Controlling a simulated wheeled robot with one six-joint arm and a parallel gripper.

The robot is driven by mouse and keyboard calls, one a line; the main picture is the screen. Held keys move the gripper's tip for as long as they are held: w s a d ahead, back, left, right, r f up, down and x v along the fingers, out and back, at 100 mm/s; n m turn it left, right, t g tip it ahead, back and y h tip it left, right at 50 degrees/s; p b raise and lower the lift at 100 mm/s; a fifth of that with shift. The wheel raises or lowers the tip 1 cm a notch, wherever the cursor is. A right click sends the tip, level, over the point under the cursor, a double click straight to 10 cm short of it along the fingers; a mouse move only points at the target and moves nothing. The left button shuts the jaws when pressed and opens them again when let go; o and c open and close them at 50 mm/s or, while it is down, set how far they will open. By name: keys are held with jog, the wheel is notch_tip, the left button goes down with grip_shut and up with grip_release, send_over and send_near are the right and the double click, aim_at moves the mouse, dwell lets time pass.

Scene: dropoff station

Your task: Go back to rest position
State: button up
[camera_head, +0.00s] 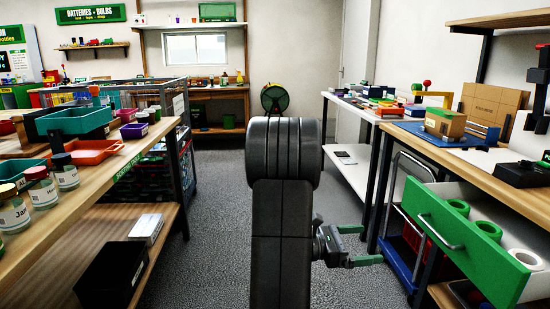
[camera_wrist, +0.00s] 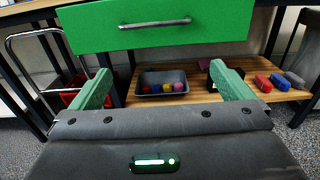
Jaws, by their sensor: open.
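My gripper (camera_head: 367,245) shows in the head view low and right of my arm, its two green fingers pointing right, toward the bench with the pulled-out green drawer (camera_head: 470,240). In the wrist view my gripper (camera_wrist: 163,90) has its fingers wide apart with nothing between them. The green drawer front (camera_wrist: 160,27) with its metal handle (camera_wrist: 155,24) is ahead and above the fingers. The gripper appears apart from the handle.
The open drawer holds green rolls (camera_head: 458,208) and a white roll (camera_head: 527,259). Below it, a dark bin (camera_wrist: 163,87) of coloured balls stands on a wooden shelf. A cart (camera_head: 400,235) is beside the bench. A left table (camera_head: 90,180) bears trays and jars. Grey floor (camera_head: 220,215) is clear between.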

jog(key=shift+s+a, duration=0.1)
jog(key=shift+a, duration=0.85)
